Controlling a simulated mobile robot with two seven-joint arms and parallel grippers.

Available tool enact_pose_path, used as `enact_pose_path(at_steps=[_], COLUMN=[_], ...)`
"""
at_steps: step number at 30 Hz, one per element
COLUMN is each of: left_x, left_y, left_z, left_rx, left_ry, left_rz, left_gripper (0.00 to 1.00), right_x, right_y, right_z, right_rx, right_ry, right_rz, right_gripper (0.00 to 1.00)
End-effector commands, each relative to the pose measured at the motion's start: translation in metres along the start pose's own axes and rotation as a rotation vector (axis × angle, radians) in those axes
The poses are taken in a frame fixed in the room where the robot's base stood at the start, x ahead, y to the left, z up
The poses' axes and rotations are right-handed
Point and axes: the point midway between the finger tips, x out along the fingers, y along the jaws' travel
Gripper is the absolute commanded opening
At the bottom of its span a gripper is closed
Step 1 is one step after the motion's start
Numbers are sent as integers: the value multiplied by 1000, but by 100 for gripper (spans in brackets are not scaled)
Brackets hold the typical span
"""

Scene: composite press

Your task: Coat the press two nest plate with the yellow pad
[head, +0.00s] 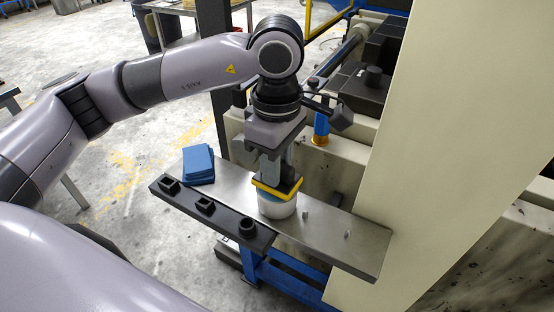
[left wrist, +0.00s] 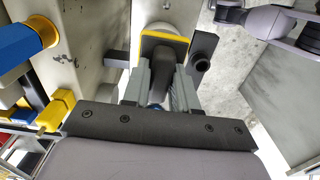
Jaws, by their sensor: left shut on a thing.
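My left gripper (head: 275,172) points down over the steel shelf and is shut on the yellow pad (head: 277,189) by its grey grip. The yellow pad is at the mouth of a white round tub (head: 277,207) and hides most of its top; I cannot tell if it touches the contents. In the left wrist view the yellow-edged pad (left wrist: 179,42) shows beyond the fingers, with the dark grip between them. The press (head: 372,85) stands at the back right; I cannot pick out the press two nest plate. My right gripper is not in view.
The steel shelf (head: 345,240) has small upright pins to the right of the tub. A large cream panel (head: 440,130) stands close on the right.

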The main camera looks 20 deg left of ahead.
Motion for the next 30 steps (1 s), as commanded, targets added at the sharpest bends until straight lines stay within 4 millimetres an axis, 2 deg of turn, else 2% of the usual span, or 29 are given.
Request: enact_pose_path(at_steps=[30], left_x=[6], left_y=[0], left_z=[0], left_rx=[0], left_ry=[-1], left_rz=[0], left_gripper=[0], right_x=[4], right_y=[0], right_z=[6], right_rx=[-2], right_ry=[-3], right_rz=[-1], right_gripper=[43])
